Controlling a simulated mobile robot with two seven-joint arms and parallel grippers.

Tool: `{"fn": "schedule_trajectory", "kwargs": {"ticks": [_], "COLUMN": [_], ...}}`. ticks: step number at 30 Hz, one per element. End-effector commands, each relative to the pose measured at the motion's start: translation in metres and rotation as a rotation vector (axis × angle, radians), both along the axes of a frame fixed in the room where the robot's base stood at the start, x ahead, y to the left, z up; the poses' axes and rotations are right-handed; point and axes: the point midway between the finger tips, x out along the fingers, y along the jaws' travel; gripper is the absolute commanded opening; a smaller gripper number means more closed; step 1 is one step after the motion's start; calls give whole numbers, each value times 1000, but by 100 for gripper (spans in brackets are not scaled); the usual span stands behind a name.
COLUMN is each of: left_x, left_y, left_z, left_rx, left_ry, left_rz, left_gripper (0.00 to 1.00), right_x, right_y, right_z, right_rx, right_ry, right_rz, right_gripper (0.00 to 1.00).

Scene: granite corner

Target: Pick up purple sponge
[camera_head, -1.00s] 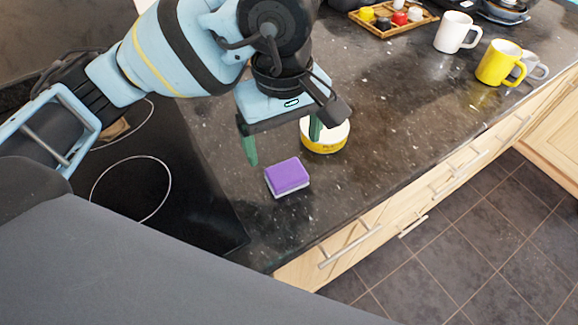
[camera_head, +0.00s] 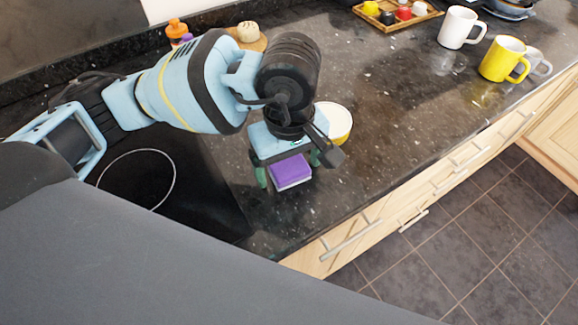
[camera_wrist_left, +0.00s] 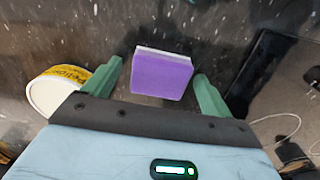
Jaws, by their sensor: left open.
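The purple sponge (camera_head: 291,170) has a pale underside and lies on the dark granite counter near its front edge. My left gripper (camera_head: 289,180) is open, with one green finger on each side of the sponge in the head view. In the left wrist view the sponge (camera_wrist_left: 162,75) shows between and ahead of the two green fingertips (camera_wrist_left: 156,80), with a gap on both sides. I cannot tell how high the fingertips are above the counter. The right gripper is not in view.
A white mug (camera_head: 460,28), a yellow mug (camera_head: 502,59) and a wooden tray (camera_head: 400,24) are farther right. A black hob (camera_head: 140,180) lies left. The counter between bowl and mugs is clear.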

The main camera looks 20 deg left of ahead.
Motion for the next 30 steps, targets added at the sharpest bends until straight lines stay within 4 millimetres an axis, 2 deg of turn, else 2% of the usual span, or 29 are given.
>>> {"fn": "schedule_trajectory", "kwargs": {"ticks": [3,13,23,30], "left_x": [0,0,0,1], "left_y": [0,0,0,0], "left_z": [0,0,3,23], "left_rx": [0,0,0,-1], "left_ry": [0,0,0,-3], "left_rz": [0,0,0,0], "left_gripper": [82,39,37,37], "right_x": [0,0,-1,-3], "right_y": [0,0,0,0], "right_z": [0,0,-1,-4], "right_rx": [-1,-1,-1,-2], "right_ry": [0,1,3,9], "right_rz": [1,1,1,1], "right_gripper": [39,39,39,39]}}
